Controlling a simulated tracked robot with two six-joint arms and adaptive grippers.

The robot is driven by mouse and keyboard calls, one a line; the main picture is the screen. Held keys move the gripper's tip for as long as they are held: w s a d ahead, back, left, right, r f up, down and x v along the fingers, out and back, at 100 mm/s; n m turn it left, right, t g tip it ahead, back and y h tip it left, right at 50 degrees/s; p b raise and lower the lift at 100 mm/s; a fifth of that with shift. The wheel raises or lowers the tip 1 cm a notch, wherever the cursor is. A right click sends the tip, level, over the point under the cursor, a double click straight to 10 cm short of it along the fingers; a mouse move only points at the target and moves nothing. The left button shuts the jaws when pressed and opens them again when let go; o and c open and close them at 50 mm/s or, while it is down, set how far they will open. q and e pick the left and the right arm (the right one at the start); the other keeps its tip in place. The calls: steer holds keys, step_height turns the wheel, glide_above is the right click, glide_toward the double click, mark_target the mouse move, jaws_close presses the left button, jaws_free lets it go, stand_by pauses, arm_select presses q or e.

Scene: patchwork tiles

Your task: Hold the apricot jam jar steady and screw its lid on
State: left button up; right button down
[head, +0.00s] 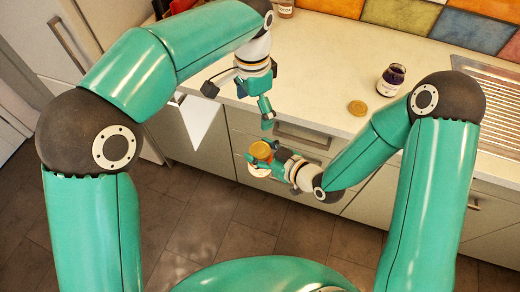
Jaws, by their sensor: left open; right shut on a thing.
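The apricot jam jar (260,150), amber-orange at its top with a pale part below, is in my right gripper (267,157). My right gripper is shut on it and holds it in the air in front of the drawers. I cannot tell whether the orange top is bare jam or a cover. My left gripper (263,112) is open, pointing down, above the jar and apart from it, with nothing seen between its fingers. A gold-coloured lid (357,107) lies flat on the counter, to the right of both grippers.
A dark jam jar (391,80) with a white label stands on the pale counter (325,60) beyond the lid. A small jar (286,8) stands at the back. A metal drainboard (490,75) is at the right. The counter's middle is clear.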

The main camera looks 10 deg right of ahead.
steer(key=shift+w, duration=0.1)
arm_select(q)
steer(key=a+f+n+h, duration=0.1)
steer(key=a+f, duration=0.2)
steer(key=f, duration=0.4)
steer(key=a+f+n+g, duration=0.1)
steer(key=a+f, duration=0.2)
steer(key=f, duration=0.5)
steer(key=a+f+n+h, duration=0.1)
steer(key=a+f, duration=0.2)
steer(key=f, duration=0.4)
arm_select(e)
steer(key=shift+w+a, duration=0.1)
arm_select(q)
steer(key=s+a+f+n+t+h, duration=0.1)
steer(key=s+a+f+n, duration=0.2)
steer(key=s, duration=0.6)
steer(key=s+a+f+n+h, duration=0.1)
steer(key=s+a+f+n, duration=0.2)
steer(key=s+f+n, duration=0.5)
steer(key=shift+s+a+f+n+t, duration=0.35)
steer(key=shift+s+n, duration=0.25)
steer(key=shift+s, duration=0.6)
arm_select(e)
steer(key=shift+r, duration=0.1)
